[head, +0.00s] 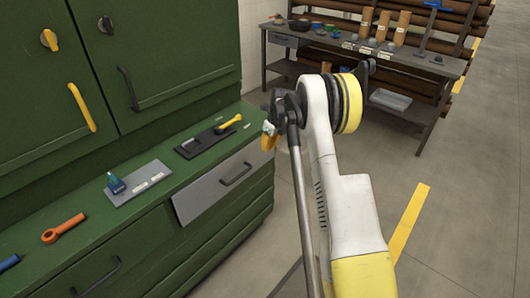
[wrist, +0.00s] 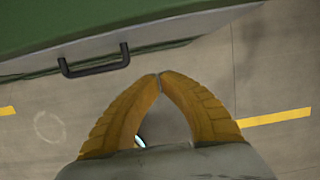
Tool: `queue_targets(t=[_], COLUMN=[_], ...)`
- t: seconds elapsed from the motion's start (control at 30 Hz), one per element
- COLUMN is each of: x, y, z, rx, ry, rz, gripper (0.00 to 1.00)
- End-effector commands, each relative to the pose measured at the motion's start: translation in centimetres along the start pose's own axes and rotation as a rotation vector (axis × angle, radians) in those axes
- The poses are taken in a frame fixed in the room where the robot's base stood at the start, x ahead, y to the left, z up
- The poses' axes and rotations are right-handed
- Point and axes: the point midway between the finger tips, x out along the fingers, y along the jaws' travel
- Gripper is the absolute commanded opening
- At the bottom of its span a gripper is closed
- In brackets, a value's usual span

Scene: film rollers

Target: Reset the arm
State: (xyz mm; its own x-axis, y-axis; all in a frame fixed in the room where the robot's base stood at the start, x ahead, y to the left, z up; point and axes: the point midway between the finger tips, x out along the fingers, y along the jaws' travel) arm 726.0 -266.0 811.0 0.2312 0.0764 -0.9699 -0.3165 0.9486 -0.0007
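My gripper (head: 268,142) hangs at the end of my white and yellow arm, in front of the green cabinet's right end. In the wrist view the two ribbed yellow fingers of my gripper (wrist: 159,76) meet at their tips, so it is shut. I see nothing held at the tips. A small pale and blue patch shows between the finger bases, too small to identify. The wrist view looks down past a dark drawer handle (wrist: 94,62) to the floor, and the fingers appear apart from the handle.
The green counter (head: 75,208) carries an orange tool (head: 63,228), a blue-green item on a grey plate (head: 145,183) and a yellow-handled tool (head: 229,122). A grey-fronted drawer (head: 210,192) is below. A cluttered workbench (head: 420,62) stands behind. Floor at right is clear.

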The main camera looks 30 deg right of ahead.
Motion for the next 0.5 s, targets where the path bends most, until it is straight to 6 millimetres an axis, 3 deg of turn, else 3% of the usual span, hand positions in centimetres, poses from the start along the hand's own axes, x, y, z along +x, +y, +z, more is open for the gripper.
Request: queue_targets(t=[0.1, 0.37, 0.5], x=[-1.2, -1.8, -5.4], y=[0.0, 0.3, 2.4], z=[0.0, 0.1, 1.0], rx=[0.000, -0.018, -0.175], ry=[0.000, -0.001, -0.012], rz=[0.000, -0.002, -0.021], gripper=[0.00, 0.00, 0.00])
